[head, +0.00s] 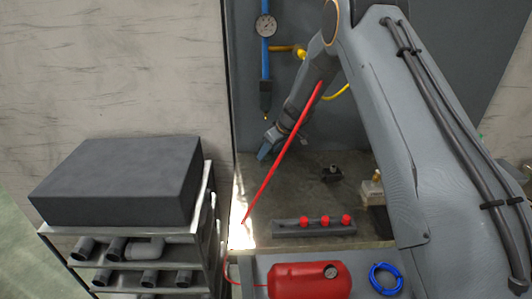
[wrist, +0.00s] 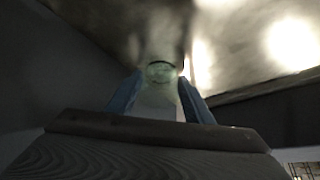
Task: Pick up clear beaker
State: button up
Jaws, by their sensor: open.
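The clear beaker (wrist: 160,73) shows in the wrist view as a pale, see-through round shape between and just beyond the blue fingertips. Its outline is faint, and I cannot tell whether the fingers touch it. I cannot make it out in the head view, where my gripper and arm may hide it. My gripper (wrist: 160,94) is open, with one blue finger on each side of the beaker's line. In the head view my gripper (head: 267,152) points down and left at the back left of the workbench.
A red rod (head: 283,151) slants across the workbench (head: 300,190) in front of my gripper. A dark rack (head: 287,228) with red knobs lies at the front edge. A blue pipe (head: 265,60) with a gauge runs down the back panel. A dark box (head: 120,185) stands left.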

jog(key=c, duration=0.8)
jog(key=shift+r, duration=0.15)
